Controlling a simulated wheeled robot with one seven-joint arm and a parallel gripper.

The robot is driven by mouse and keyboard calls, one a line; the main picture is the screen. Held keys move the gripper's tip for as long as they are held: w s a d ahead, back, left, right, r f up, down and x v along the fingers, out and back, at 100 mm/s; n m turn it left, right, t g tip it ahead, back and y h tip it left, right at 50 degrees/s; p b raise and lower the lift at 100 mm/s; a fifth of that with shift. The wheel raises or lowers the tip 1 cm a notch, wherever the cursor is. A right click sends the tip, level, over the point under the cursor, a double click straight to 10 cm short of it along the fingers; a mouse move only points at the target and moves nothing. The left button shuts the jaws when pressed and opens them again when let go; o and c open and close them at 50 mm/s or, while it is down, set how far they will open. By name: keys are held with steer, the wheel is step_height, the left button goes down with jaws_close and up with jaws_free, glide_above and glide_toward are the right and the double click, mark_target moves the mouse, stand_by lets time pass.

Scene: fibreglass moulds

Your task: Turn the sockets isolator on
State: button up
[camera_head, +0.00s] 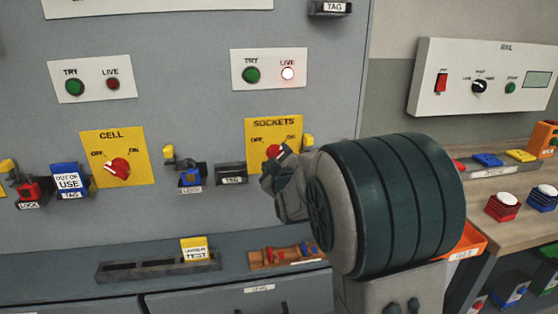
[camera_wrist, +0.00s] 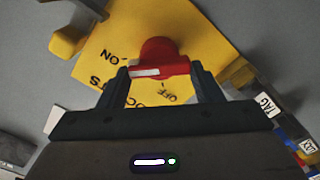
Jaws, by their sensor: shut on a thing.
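The sockets isolator is a red rotary knob (camera_head: 272,151) on a yellow SOCKETS plate (camera_head: 258,130) with OFF at left and ON at right. My gripper (camera_head: 278,160) is at the plate and hides part of the knob. In the wrist view, my gripper (camera_wrist: 160,80) is shut on the knob's handle (camera_wrist: 160,64), one finger at each end. The white pointer mark is at the handle's left end there, between the words ON and OFF. Above the plate, the LIVE lamp (camera_head: 288,73) glows white beside a green TRY button (camera_head: 251,75).
A CELL isolator (camera_head: 118,168) with a similar red knob is farther left, its LIVE lamp (camera_head: 112,84) unlit. A trough (camera_head: 160,266) runs below.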

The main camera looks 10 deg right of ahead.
steer(key=o, duration=1)
steer(key=s, duration=1.4)
steer(key=s+r+m+g+p, duration=0.1)
steer(key=s+m+g+p, duration=0.2)
steer(key=s+g+p, duration=0.2)
steer(key=s+r+m+g+p, duration=0.1)
steer(key=s+m+g+p, duration=0.2)
steer(key=s, duration=0.6)
steer(key=s+d+r+m+g+p, duration=0.1)
steer(key=s+m+g+p, duration=0.2)
steer(key=s+g+p, duration=0.3)
steer(key=shift+s+d+r+g+p, duration=0.1)
steer(key=shift+s+r+g+p, duration=0.1)
steer(key=shift+s+g+p, duration=0.35)
